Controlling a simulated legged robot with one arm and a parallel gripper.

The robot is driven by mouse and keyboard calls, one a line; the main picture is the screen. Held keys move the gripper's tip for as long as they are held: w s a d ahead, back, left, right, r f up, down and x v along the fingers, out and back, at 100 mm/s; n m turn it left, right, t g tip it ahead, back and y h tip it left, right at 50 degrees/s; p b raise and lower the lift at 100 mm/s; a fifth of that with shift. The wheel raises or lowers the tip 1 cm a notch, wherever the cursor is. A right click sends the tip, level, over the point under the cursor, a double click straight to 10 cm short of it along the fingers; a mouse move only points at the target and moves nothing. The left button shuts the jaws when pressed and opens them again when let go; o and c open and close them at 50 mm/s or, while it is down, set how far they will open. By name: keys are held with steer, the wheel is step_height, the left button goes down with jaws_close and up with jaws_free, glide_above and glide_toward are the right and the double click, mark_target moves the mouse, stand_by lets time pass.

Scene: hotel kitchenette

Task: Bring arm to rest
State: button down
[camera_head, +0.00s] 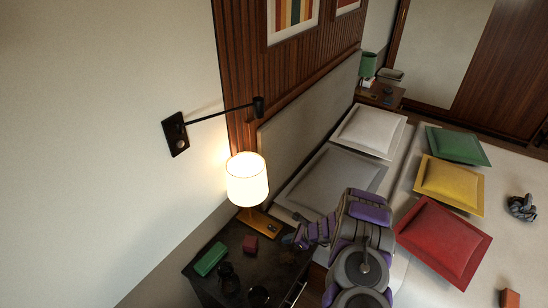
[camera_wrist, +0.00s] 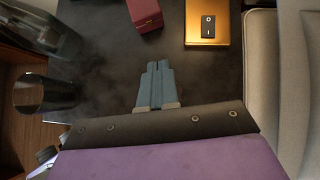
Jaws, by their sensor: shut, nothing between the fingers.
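My gripper (camera_head: 288,241) is at the end of my purple and grey arm (camera_head: 340,225), which extends over the dark nightstand (camera_head: 232,262) beside the bed. In the wrist view, the two grey-blue fingers of my gripper (camera_wrist: 157,68) lie together with nothing between them. They point toward the red box (camera_wrist: 145,14) and the gold lamp base (camera_wrist: 207,22), apart from both in the picture. The height of the fingers above the nightstand top is hard to tell. My arm hides part of the bed and the nightstand's right side in the head view.
A lit lamp (camera_head: 247,182), a green box (camera_head: 210,259) and dark glasses (camera_head: 228,277) stand on the nightstand. A grey pillow (camera_head: 335,180) and a red cushion (camera_head: 443,240) lie on the bed near my arm. A wall lamp arm (camera_head: 215,113) juts out above.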

steer(key=shift+a, duration=0.1)
steer(key=s+a+r+n+g+y, duration=0.15)
steer(key=a+r+n, duration=0.25)
steer(key=r, duration=0.5)
steer(key=s+a+r+n+g, duration=0.1)
steer(key=s+a+r+n, duration=0.25)
steer(key=r, duration=0.65)
steer(key=s+a+r+n+g, duration=0.2)
steer(key=s+r+n, duration=0.4)
steer(key=s+r, duration=0.45)
steer(key=s+d+r+n+g+h, duration=0.1)
steer(key=s+d+r+n+h, duration=0.15)
steer(key=s+r, duration=0.35)
steer(key=s+d+r+n+g+h, duration=0.1)
steer(key=s+r+n+h, duration=0.15)
steer(key=s, duration=0.45)
steer(key=s+d+r+n+h, duration=0.2)
steer(key=s+d, duration=0.3)
steer(key=s, duration=0.3)
steer(key=s+d+r+n+h, duration=0.2)
steer(key=s+d, duration=0.4)
steer(key=s, duration=0.3)
steer(key=shift+d+n+t+h, duration=0.25)
steer(key=shift+n+t+h, duration=0.1)
steer(key=shift+t, duration=0.1)
steer(key=shift+s+d, duration=0.1)
